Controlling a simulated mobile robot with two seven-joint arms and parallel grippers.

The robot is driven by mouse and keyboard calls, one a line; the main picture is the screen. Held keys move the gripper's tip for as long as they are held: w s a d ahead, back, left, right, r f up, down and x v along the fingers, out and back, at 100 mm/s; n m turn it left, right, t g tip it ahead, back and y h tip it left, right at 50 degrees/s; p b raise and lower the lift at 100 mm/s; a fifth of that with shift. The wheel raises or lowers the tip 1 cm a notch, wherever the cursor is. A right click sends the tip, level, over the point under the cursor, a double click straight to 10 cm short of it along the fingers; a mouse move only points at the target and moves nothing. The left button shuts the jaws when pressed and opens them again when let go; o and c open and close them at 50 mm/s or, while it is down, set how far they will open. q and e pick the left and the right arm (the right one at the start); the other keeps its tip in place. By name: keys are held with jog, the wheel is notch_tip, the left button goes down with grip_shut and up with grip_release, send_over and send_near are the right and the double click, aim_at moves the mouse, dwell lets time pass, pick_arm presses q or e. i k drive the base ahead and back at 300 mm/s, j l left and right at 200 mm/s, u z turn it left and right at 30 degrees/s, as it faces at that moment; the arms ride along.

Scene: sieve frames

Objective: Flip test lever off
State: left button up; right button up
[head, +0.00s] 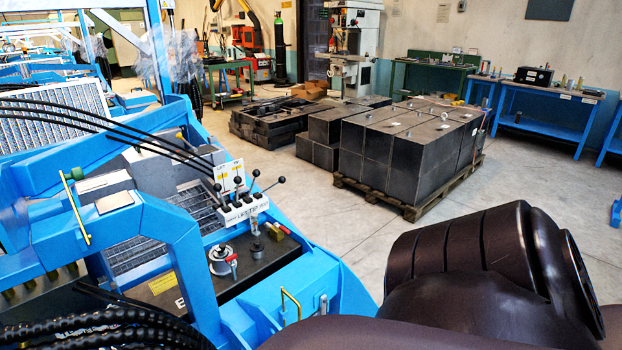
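A white control block (243,211) with several black-knobbed levers (237,181) stands on the blue machine (185,238) at centre left. One lever, on the right of the bank, leans right with its knob (281,180) out to the side; the others stand nearer upright. The lettering on the block is too small to read surely, so I cannot tell which one is the test lever. A small red handle (233,262) sits on the dark panel below the block. Neither gripper is in view; a dark brown part of my own body fills the lower right.
Black hoses (125,128) arch over the machine to the control block. A yellow handle (290,305) rises from its front edge. Black blocks (405,150) stand on a wooden pallet (410,207) behind. Grey floor (335,225) is clear between machine and pallet.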

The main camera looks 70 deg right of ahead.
aim_at(282, 179)
jog(key=z, duration=2)
jog(key=i+l+u, duration=0.15)
jog(key=u, duration=0.75)
jog(key=i+l+u, duration=0.25)
jog(key=l, duration=0.15)
jog(key=l+u, duration=0.25)
jog(key=l, duration=0.15)
jog(key=i+l+u, duration=0.1)
jog(key=l, duration=0.5)
jog(key=i+l, duration=0.1)
jog(key=l, duration=0.55)
jog(key=i+l+u, duration=0.15)
jog(key=l, duration=0.45)
jog(key=k, duration=0.05)
